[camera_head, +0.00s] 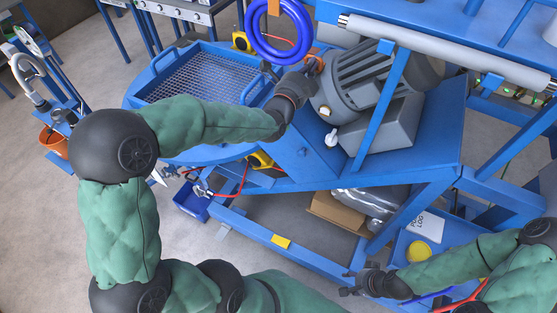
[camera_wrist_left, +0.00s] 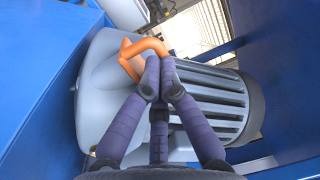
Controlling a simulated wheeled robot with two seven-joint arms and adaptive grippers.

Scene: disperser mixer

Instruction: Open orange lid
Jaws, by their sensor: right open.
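A bent orange handle (camera_wrist_left: 140,50) stands out from a grey, cone-shaped part at the end of the ribbed grey motor housing (camera_wrist_left: 205,100). No separate all-orange lid is clear. In the head view the orange handle (camera_head: 317,64) is a small patch beside my left gripper (camera_head: 309,71), at the left end of the motor (camera_head: 362,75). In the left wrist view my left gripper (camera_wrist_left: 158,72) has its fingers drawn together on the handle, covering part of it. My right gripper (camera_head: 356,283) is open and empty, low at the right, away from the motor.
A blue ring wheel (camera_head: 279,30) stands just behind my left gripper. Blue frame beams (camera_head: 385,105) cross in front of the motor. A round blue table with a mesh grate (camera_head: 200,78) lies to the left. A blue tray with a yellow item (camera_head: 418,251) is near my right gripper.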

